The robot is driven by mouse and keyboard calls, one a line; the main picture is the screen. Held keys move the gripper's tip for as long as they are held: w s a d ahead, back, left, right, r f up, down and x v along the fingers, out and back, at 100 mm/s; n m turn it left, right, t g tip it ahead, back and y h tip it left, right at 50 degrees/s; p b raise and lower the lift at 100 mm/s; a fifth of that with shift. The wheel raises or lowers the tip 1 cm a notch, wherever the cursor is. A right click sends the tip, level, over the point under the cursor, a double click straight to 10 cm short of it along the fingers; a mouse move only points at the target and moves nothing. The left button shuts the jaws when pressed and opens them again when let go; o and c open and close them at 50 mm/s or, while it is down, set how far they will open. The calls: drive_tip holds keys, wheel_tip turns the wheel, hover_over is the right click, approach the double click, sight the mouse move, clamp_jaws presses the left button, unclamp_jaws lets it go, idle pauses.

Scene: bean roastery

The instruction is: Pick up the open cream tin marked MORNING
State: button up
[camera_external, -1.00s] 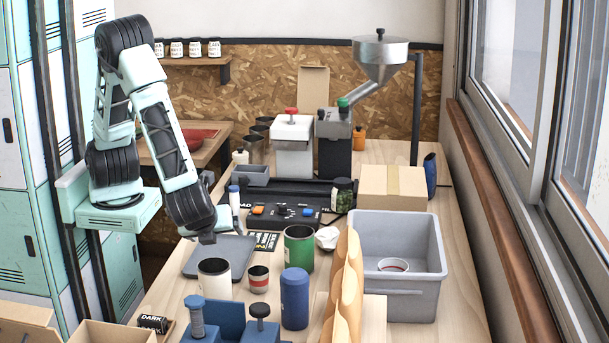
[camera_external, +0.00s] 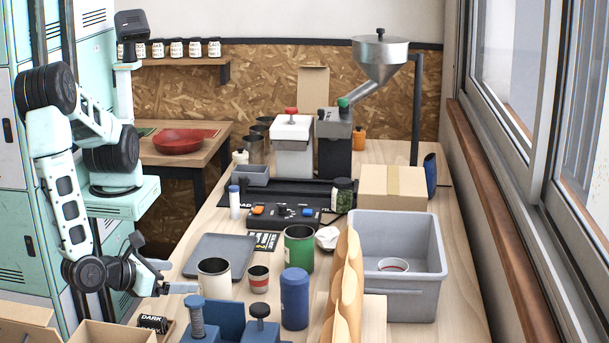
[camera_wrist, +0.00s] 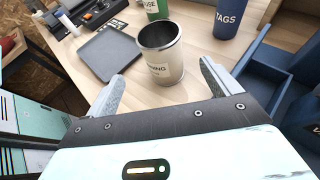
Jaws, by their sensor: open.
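The open cream tin (camera_external: 214,281) stands upright on the wooden table, left of a small red-banded cup. In the wrist view the cream tin (camera_wrist: 161,55) shows a dark open top and lettering ending in "NING", the rest turned out of sight. My gripper (camera_external: 178,280) is at the table's left edge, just left of the tin, low and pointing toward it. In the wrist view my gripper (camera_wrist: 158,88) has its two fingers spread wide, with the tin beyond and between them, apart from both.
A grey tray (camera_external: 219,257) lies behind the tin. The red-banded cup (camera_external: 259,279), a green tin (camera_external: 299,249) and a blue TAGS tin (camera_external: 294,299) stand to the right. A blue holder (camera_external: 226,318) is in front, with a DARK box (camera_external: 153,323) front left.

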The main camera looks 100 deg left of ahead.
sight(200, 276)
drive_tip(key=p+x, duration=0.1)
drive_tip(key=x, duration=0.4)
drive_tip(key=shift+w+a+f, duration=0.1)
drive_tip(key=shift+w+a, duration=0.1)
drive_tip(key=p+x, duration=0.1)
drive_tip(key=x, duration=0.3)
drive_tip(key=shift+w+a+p, duration=0.1)
drive_tip(key=shift+w+p, duration=0.2)
drive_tip(key=shift+w+a, duration=0.2)
drive_tip(key=shift+a, duration=0.05)
drive_tip(key=shift+f, duration=0.1)
drive_tip(key=c, duration=1.1)
